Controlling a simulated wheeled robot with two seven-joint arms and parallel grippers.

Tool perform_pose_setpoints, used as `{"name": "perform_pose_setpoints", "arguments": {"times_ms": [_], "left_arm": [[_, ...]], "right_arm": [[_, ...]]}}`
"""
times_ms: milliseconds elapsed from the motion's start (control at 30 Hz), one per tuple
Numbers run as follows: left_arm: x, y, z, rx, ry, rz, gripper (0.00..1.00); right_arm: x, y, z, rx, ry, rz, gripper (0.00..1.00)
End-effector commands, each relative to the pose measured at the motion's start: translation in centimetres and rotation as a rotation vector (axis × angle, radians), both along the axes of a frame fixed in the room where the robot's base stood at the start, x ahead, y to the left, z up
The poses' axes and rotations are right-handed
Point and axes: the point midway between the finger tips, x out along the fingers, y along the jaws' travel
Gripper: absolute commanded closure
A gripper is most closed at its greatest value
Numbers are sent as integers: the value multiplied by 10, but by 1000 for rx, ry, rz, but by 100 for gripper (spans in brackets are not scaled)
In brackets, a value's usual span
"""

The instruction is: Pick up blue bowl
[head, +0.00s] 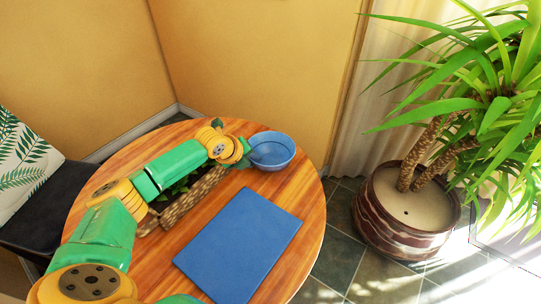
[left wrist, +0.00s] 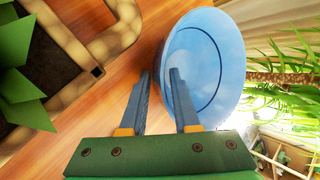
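The blue bowl (head: 273,151) stands upright near the far right edge of the round wooden table (head: 311,215). My left gripper (head: 250,156) has reached the bowl's left side. In the left wrist view the two fingers (left wrist: 160,72) are apart. The right finger overlaps the bowl's inside (left wrist: 205,65) and the left finger is outside it, with the near rim between them. I cannot tell whether either finger touches the wall. My right gripper is not in view.
A planter with bark-like sides (head: 190,200) and green leaves lies under my left arm. A flat blue rectangular board (head: 240,245) lies at the table's front right. A large potted plant (head: 410,215) stands on the floor at right; a cushioned seat is at left.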

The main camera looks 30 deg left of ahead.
Motion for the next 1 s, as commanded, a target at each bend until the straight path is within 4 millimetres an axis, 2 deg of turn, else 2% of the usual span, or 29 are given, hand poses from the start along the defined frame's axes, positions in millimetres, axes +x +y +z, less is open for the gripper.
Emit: {"name": "perform_pose_setpoints", "arguments": {"times_ms": [33,100,1000], "left_arm": [[0,0,0,0,0,0,85],[0,0,0,0,0,0,100],[0,0,1,-1,-2,1,100]], "right_arm": [[0,0,0,0,-1,0,50],[1,0,0,0,-1,0,50],[2,4,0,7,-4,-1,50]]}}
